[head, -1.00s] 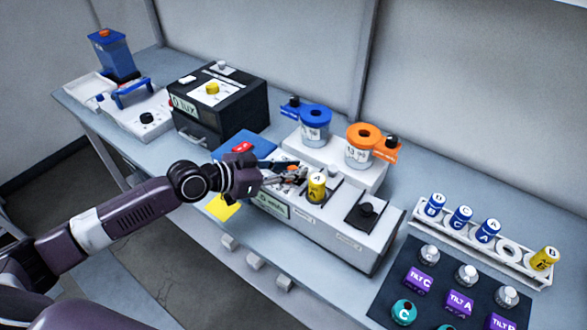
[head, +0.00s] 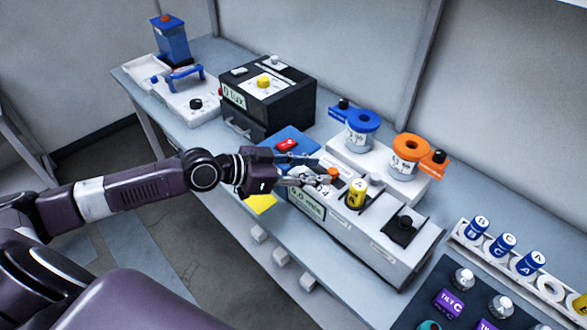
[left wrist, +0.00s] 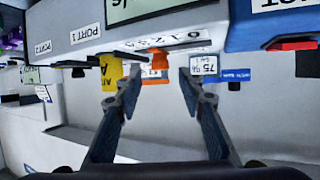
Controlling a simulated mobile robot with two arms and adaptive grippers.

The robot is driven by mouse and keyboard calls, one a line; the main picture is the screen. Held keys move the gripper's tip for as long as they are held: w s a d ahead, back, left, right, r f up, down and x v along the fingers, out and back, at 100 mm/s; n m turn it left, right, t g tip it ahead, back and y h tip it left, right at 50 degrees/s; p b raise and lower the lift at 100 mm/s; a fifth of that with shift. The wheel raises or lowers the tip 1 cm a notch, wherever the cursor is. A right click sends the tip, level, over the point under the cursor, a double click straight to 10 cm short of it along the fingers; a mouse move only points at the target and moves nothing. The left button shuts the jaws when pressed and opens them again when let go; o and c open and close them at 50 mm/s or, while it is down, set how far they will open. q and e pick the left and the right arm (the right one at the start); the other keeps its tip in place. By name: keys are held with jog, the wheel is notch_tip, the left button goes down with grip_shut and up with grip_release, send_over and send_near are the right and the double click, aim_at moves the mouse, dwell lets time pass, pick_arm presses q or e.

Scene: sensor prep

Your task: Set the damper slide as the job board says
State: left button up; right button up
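A white box (head: 372,246) with a green display reading about 0.0 m/s stands mid-bench. On its top is a small orange tab (head: 333,174), likely the damper slide's handle; it also seems to show in the left wrist view (left wrist: 158,62), beside a printed scale, upside down. My left gripper (head: 322,181) is over the left part of this box, close to the orange tab. In the left wrist view its fingers (left wrist: 160,72) are apart, with orange between the tips and no visible grip on it. A yellow vial marked A (head: 356,194) stands upright just right. No job board is readable.
A blue-lidded jar (head: 362,130) and an orange-lidded jar (head: 408,155) stand behind the box. A black lux box (head: 290,100) and a blue block with a red switch (head: 287,144) are to the left. A vial rack (head: 468,232) is at right.

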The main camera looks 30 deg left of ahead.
pick_arm(q)
jog(key=shift+v, duration=3)
